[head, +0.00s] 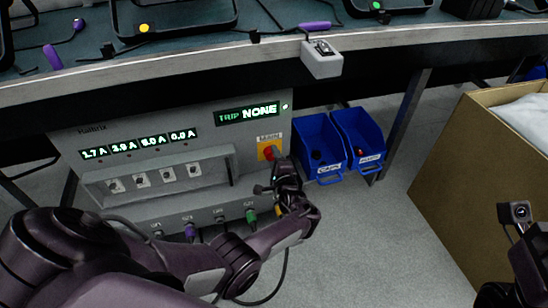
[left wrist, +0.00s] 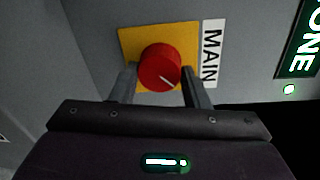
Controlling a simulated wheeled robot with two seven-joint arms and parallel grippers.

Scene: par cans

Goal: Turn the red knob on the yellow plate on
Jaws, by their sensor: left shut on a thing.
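The red knob (left wrist: 160,68) sits on the yellow plate (left wrist: 129,38) beside a white label reading MAIN (left wrist: 212,52). In the head view the knob (head: 269,152) and the plate (head: 260,144) are at the right end of the grey panel's front. My left gripper (left wrist: 158,82) has one finger on each side of the knob and is shut on it. In the head view the left gripper (head: 275,168) covers the area just below the plate. The knob's white pointer line slants down and to the right in the left wrist view. My right gripper cannot be made out.
The grey panel (head: 150,115) shows lit current readings and a screen reading TRIP NONE (head: 248,113). Two blue bins (head: 320,145) stand right of it. A cardboard box (head: 450,165) is at the right. A bench edge (head: 200,65) runs above. Floor shows between bins and box.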

